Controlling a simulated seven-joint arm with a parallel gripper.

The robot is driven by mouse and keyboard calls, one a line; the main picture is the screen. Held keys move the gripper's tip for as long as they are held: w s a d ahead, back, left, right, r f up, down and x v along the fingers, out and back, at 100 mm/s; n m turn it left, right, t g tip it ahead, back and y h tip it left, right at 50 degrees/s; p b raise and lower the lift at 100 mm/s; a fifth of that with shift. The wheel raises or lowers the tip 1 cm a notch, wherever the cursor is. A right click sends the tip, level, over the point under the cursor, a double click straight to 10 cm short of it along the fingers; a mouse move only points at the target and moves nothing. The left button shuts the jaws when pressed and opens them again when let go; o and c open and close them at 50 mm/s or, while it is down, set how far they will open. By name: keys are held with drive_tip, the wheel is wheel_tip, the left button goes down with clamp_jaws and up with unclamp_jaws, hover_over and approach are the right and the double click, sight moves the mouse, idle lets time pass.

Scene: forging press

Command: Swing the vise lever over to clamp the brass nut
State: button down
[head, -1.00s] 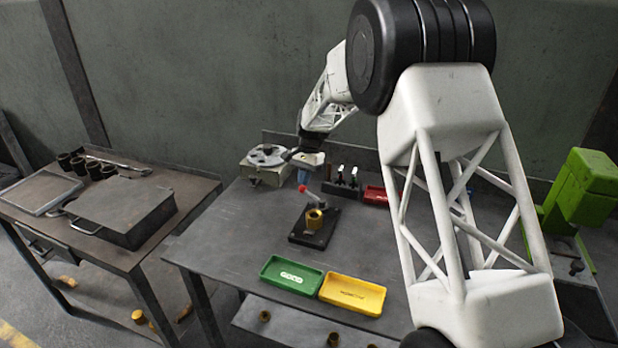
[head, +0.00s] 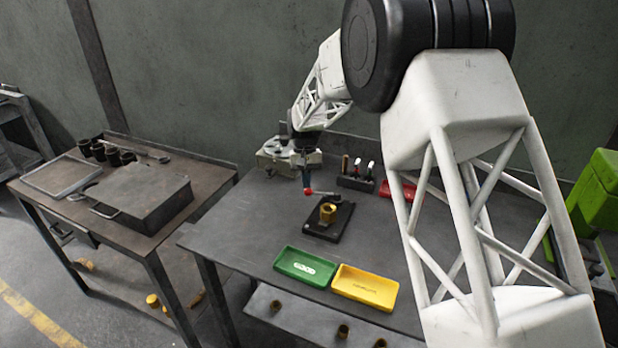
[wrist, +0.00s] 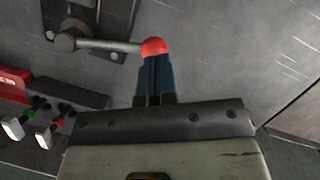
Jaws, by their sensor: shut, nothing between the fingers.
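The vise is a dark base plate (head: 318,231) on the table, with the brass nut (head: 327,213) upright on it. Its lever has a grey rod (wrist: 110,45) running from a round pivot (wrist: 68,40) to a red ball knob (wrist: 154,46). In the head view the knob (head: 308,191) points out to the left, behind the nut. My gripper (head: 307,184) points down at the knob with its blue fingers together. In the wrist view the fingertips (wrist: 155,60) meet the knob's edge; they look in contact, not around it. The nut is not clear in the wrist view.
A green tray (head: 305,267) and a yellow tray (head: 364,288) lie at the table's front. A tool rack (head: 356,182) and a red tray (head: 397,191) stand behind right. The table left of the vise is clear.

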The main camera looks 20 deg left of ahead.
drive_tip(key=shift+s+d+f+n+h, duration=0.15)
drive_tip(key=shift+s+n+h, duration=0.05)
drive_tip(key=shift+s+n, duration=0.35)
drive_tip(key=shift+s+d+f+n+h, duration=0.1)
drive_tip(key=shift+s+d+n+h, duration=0.1)
drive_tip(key=shift+s+n, duration=0.3)
drive_tip(key=shift+s+d, duration=0.15)
drive_tip(key=shift+s, duration=0.35)
drive_tip(key=shift+s+f, duration=0.1)
drive_tip(key=shift+s, duration=0.1)
drive_tip(key=v, duration=1)
drive_tip(key=shift+r, duration=0.45)
drive_tip(key=shift+d, duration=0.1)
